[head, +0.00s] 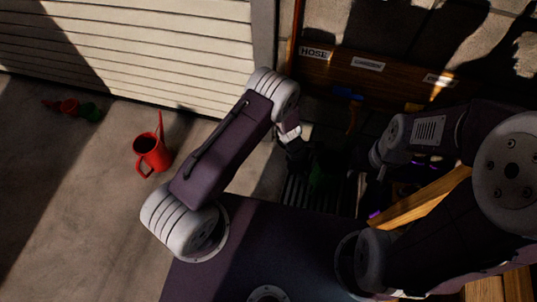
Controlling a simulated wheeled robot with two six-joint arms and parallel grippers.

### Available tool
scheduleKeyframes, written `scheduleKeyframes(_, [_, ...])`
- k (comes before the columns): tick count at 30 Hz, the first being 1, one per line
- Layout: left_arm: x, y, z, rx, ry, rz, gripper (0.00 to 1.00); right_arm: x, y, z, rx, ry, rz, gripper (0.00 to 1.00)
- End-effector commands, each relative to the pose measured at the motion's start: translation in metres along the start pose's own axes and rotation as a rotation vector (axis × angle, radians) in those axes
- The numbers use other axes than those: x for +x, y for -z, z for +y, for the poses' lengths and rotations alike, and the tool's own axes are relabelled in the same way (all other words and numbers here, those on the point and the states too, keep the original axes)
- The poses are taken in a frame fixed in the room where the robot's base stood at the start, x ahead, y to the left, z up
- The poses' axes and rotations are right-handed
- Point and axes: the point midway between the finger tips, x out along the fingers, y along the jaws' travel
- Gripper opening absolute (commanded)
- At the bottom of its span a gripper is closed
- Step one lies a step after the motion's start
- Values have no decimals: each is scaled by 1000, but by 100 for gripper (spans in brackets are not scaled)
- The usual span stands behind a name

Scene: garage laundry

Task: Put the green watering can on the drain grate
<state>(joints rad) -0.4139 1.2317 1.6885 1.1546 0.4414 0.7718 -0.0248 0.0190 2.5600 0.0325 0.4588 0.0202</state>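A dark green shape (318,177), probably the green watering can, shows in deep shadow at the centre of the head view. It is beside or over the dark slatted drain grate (293,191); I cannot tell whether it touches the slats. My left gripper (298,156) points down just above and left of the green shape. Shadow hides its fingertips, so its grip is unclear. My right arm's wrist end (379,168) is to the right of the green shape, and its fingers are not clear in the dark.
A red watering can (151,153) stands on the concrete floor at left. Small red (69,106) and green (90,112) objects lie farther left. A wooden board labelled HOSE (315,53) is behind, beside a white slatted door (140,45). Wooden planks (425,200) are at right.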

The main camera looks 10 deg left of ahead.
Motion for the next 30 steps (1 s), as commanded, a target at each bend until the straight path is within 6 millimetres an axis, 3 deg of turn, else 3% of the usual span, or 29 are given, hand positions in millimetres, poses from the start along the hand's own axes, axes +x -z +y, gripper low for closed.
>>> scheduleKeyframes(2, [-11, 0, 2, 33, -6, 3, 37, 0, 0, 0, 0, 0, 0, 36])
scheduleKeyframes(4, [-39, 2, 4, 130, -16, 16, 37, 0, 0, 0, 0, 0, 0, 36])
scheduleKeyframes(8, [-127, 20, -6, 469, -35, 88, 37, 0, 0, 0, 0, 0, 0, 36])
scheduleKeyframes(12, [-218, 55, -46, 889, -19, 221, 37, 0, 0, 0, 0, 0, 0, 36])
scheduleKeyframes(15, [-263, 80, -81, 1141, 22, 325, 37, 0, 0, 0, 0, 0, 0, 36])
scheduleKeyframes(18, [-288, 98, -109, 1317, 70, 404, 37, 0, 0, 0, 0, 0, 0, 36])
scheduleKeyframes(21, [-298, 108, -125, 1412, 105, 447, 37, 0, 0, 0, 0, 0, 0, 36])
scheduleKeyframes(30, [-301, 111, -129, 1443, 119, 459, 37, 0, 0, 0, 0, 0, 0, 36])
